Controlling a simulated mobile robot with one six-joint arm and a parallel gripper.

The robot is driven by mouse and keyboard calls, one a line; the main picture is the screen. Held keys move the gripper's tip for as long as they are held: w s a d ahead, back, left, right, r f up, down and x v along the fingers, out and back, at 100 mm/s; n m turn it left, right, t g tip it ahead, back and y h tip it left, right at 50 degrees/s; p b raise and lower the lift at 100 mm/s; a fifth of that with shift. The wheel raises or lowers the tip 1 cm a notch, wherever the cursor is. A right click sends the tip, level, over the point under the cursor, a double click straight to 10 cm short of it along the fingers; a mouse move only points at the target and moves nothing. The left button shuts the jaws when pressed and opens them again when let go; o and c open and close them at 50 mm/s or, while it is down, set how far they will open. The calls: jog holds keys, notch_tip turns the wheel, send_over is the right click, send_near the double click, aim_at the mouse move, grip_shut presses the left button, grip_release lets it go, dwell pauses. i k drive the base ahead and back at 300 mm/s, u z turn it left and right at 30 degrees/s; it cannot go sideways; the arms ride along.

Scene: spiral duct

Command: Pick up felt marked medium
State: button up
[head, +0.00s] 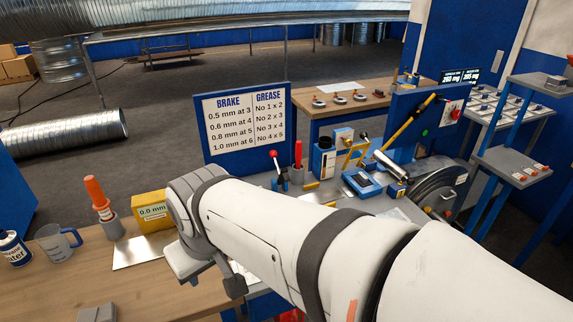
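I cannot make out a felt marked medium; no label reading "medium" is legible in the head view. Three small round pieces with dark knobs, the middle one here (339,99), stand on the wooden bench at the back; I cannot tell what they are. My white arm crosses from the lower right to the front workbench and bends down at its far end. A dark part of my arm's end (235,286) shows below it, over the bench edge. The fingers cannot be made out, so their opening and any hold are hidden.
An orange-handled tool (98,196) stands in a grey holder, left of a yellow gauge box (152,208). A mug (57,243) and a can (13,248) are at far left. A brake and grease sign (244,127) rises behind. Shelves (512,163) stand right.

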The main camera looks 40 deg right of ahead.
aim_at(362, 180)
jog(key=u, duration=1.8)
jog(key=k, duration=2.75)
jog(key=z, duration=1.6)
jog(key=i, duration=1)
jog(key=z, duration=0.05)
